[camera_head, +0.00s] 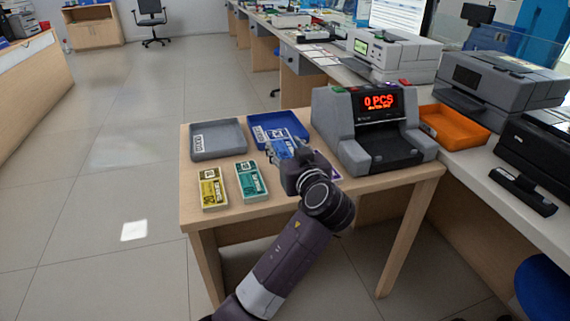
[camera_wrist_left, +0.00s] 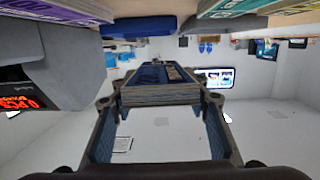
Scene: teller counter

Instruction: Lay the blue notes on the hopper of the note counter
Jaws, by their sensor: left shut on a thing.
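My left gripper (camera_head: 284,155) is over the back middle of the small wooden table, in front of the blue tray (camera_head: 257,120). It is shut on the blue notes (camera_head: 282,147), a bundle that also shows between the fingers in the left wrist view (camera_wrist_left: 160,92). The bundle appears held clear of the table. The grey note counter (camera_head: 341,128) stands to the right of the gripper, its red display reading 0 PCS. Its dark front part (camera_head: 392,149) looks empty. The counter also shows at the left of the wrist view (camera_wrist_left: 50,65). My right gripper is not in view.
A yellow bundle (camera_head: 212,188) and a green bundle (camera_head: 251,181) lie at the table's front left. A purple bundle (camera_head: 329,171) is partly hidden behind my arm. A grey tray (camera_head: 218,140) stands at the back left. An orange tray (camera_head: 455,128) and printers line the right counter.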

